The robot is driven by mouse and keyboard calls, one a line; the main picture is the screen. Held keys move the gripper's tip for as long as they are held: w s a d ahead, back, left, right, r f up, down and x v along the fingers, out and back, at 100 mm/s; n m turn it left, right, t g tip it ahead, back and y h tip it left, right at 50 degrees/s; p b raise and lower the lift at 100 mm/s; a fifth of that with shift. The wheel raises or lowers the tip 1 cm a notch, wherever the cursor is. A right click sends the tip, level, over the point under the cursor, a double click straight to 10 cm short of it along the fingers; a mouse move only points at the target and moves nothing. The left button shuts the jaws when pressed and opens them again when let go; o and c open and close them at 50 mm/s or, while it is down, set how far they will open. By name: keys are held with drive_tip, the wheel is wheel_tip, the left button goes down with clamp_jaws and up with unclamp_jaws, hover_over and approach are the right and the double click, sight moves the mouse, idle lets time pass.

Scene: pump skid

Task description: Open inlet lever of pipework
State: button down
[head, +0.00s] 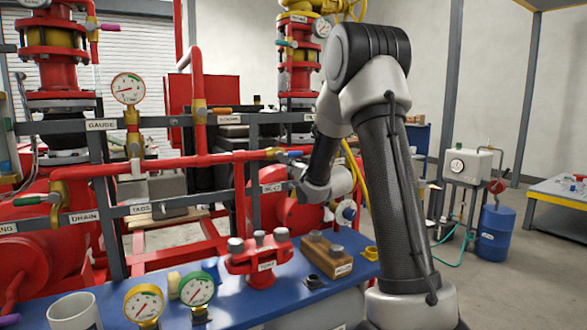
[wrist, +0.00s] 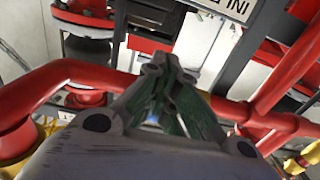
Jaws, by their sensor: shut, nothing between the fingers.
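The red pipework (head: 215,160) runs across a grey frame in the head view. A lever with a blue handle (head: 292,153) sits at its right end by a brass valve body (head: 273,154), just above a white label (head: 272,187) that seems to read INLET. The handle looks roughly in line with the pipe. My gripper (wrist: 164,64) is shut and empty in the wrist view, its tips near a red pipe (wrist: 70,72). Part of a label (wrist: 238,8) shows above it. In the head view my wrist is close beside the blue handle; my fingertips cannot be made out there.
A blue bench (head: 225,310) in front holds gauges (head: 145,304), a red fitting (head: 260,262) and a mug (head: 75,311). A green-handled lever (head: 33,200) is at left. A yellow hose (head: 357,172) hangs behind my arm. Open floor lies at right.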

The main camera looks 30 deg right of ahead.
drive_tip(key=s, duration=0.9)
drive_tip(key=shift+d+f, duration=0.2)
drive_tip(key=shift+f, duration=0.25)
idle(0.3)
